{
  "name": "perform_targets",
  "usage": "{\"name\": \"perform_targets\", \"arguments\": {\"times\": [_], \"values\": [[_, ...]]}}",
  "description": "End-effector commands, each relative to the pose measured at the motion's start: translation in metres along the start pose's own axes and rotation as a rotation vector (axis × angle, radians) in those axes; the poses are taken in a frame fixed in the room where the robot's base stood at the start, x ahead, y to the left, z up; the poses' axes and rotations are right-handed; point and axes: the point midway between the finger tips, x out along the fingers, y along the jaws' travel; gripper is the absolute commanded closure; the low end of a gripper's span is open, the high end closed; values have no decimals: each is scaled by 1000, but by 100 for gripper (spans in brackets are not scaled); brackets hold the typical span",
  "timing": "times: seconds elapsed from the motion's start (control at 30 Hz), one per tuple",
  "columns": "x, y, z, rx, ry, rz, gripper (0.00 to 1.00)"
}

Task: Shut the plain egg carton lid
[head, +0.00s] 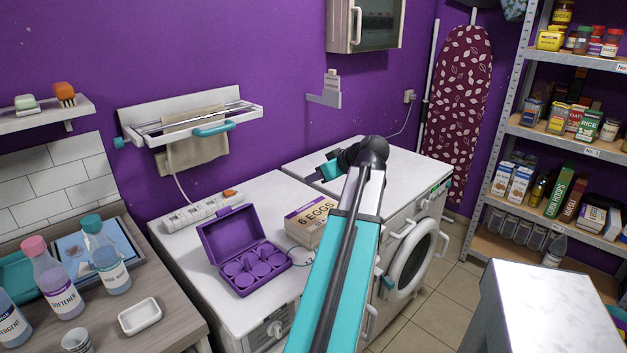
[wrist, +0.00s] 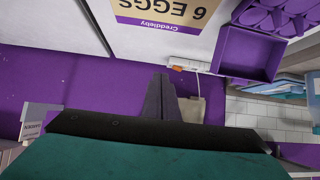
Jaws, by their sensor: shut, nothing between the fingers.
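The plain purple egg carton (head: 247,262) sits on the white appliance top with its lid (head: 228,230) open, tilted up at the back. Its round cups show in the tray. In the wrist view, which looks upside down, the lid (wrist: 243,52) is at upper right, joined to the cup tray (wrist: 290,12). My gripper (head: 316,176) is shut and empty, behind and to the right of the carton, above the appliance tops and apart from the carton. Its narrow fingers also show in the wrist view (wrist: 160,98).
A closed carton labelled "6 EGGS" (head: 311,220) stands right of the plain one, partly hidden by my arm. A power strip (head: 201,211) lies behind the plain carton. A drying rack (head: 190,122) hangs on the purple wall. Bottles (head: 103,262) stand on the left counter.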

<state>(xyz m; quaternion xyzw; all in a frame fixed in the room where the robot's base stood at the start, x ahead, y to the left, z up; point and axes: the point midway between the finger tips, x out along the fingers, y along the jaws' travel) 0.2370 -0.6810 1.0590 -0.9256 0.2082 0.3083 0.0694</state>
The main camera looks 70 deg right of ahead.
Motion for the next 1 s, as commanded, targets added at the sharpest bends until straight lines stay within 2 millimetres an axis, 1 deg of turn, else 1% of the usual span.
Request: {"name": "perform_targets", "arguments": {"times": [0.03,0.27,0.4,0.7,0.83,1.0], "values": [[-4,0,-6,-1,0,0,100],[-18,-1,-29,-1,1,-2,100],[-27,-1,-9,2,-1,1,100],[-50,-4,27,-1,0,-1,100],[-60,-4,41,-1,0,-3,100],[-68,-4,52,-3,1,-4,100]]}}
